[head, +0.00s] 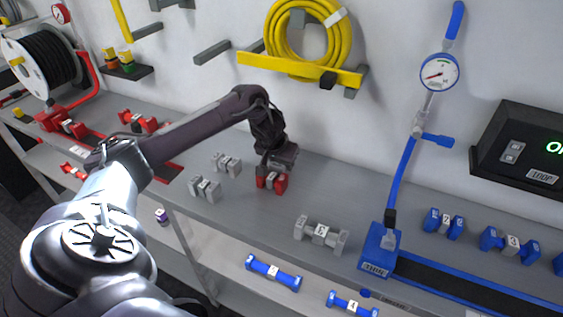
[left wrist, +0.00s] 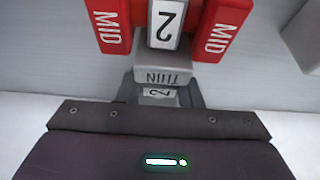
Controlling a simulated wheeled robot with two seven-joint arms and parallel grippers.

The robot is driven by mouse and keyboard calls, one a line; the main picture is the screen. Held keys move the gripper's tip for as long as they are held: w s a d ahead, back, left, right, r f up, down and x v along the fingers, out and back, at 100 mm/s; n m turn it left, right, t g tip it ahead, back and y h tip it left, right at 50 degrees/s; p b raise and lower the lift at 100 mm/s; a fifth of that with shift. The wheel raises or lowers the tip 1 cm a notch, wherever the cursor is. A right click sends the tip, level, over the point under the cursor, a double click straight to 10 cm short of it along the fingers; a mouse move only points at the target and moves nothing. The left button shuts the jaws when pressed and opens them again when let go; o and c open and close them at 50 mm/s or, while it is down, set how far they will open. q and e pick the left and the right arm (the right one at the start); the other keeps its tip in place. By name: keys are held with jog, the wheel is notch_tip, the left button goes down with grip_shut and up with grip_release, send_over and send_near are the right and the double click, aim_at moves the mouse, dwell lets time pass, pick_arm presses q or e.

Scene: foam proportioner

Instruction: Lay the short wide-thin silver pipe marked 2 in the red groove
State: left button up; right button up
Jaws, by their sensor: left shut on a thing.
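My left gripper (head: 277,160) hangs over the middle of the counter, fingers pointing down. In the left wrist view its dark fingers (left wrist: 160,95) are shut on a short silver pipe (left wrist: 163,70) with a label 2 and an end marked THIN. The pipe's other end is hidden. Just beyond it lies a red pipe marked 2 (left wrist: 222,30) with MID ends, which also shows below the gripper in the head view (head: 281,183). Contact between the two pipes cannot be told. The red groove (head: 168,171) is at the left, partly hidden by my arm. My right gripper is out of view.
Silver pipes lie left of the gripper (head: 205,190) and in front (head: 320,232). Blue pipes (head: 273,272) rest on the lower shelf. A blue stand (head: 378,250) with a dark groove is at the right.

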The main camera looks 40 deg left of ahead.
pick_arm(q)
jog(key=shift+f, duration=0.15)
jog(key=o, duration=1)
jog(key=shift+o, duration=0.2)
